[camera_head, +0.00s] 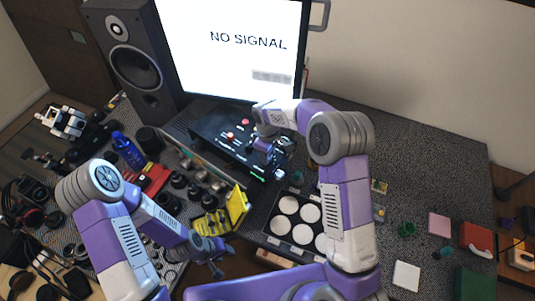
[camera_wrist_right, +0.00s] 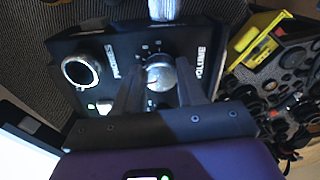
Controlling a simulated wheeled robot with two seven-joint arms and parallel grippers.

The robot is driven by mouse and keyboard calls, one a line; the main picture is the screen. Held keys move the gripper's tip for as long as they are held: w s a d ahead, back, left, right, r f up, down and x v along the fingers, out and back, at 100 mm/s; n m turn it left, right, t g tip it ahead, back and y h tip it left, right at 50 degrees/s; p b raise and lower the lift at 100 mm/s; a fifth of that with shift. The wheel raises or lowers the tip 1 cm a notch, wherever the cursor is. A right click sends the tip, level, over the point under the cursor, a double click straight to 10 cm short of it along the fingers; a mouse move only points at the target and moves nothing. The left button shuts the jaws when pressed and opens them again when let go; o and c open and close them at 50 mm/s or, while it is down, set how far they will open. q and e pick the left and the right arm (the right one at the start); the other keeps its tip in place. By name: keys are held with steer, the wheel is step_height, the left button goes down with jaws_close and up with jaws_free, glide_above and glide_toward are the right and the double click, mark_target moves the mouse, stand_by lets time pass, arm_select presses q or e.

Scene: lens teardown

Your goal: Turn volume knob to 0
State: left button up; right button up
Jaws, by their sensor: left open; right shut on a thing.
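The volume knob (camera_wrist_right: 160,72) is a round silver knob beside the printed word VOLUME on a black control box (camera_wrist_right: 130,45). My right gripper (camera_wrist_right: 160,88) has its two dark fingers on either side of the knob and is shut on it. The scale marks around the knob are too small to read, so its setting is unclear. In the head view the right gripper (camera_head: 277,160) is over the right end of the black box (camera_head: 222,138) and hides the knob. My left gripper (camera_head: 208,256) is open and empty near the front, away from the box.
A monitor (camera_head: 235,50) reading NO SIGNAL and a speaker (camera_head: 137,55) stand behind. A yellow holder (camera_head: 235,208) and a case with white discs (camera_head: 302,238) lie in front.

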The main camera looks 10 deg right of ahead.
steer(key=n, duration=1)
steer(key=shift+w+p, duration=0.1)
steer(key=shift+p, duration=0.2)
steer(key=shift+n, duration=1.8)
steer(key=o, duration=1.1)
steer(key=shift+c, duration=0.2)
step_height(320, 180, up, 8)
steer(key=shift+f, duration=0.15)
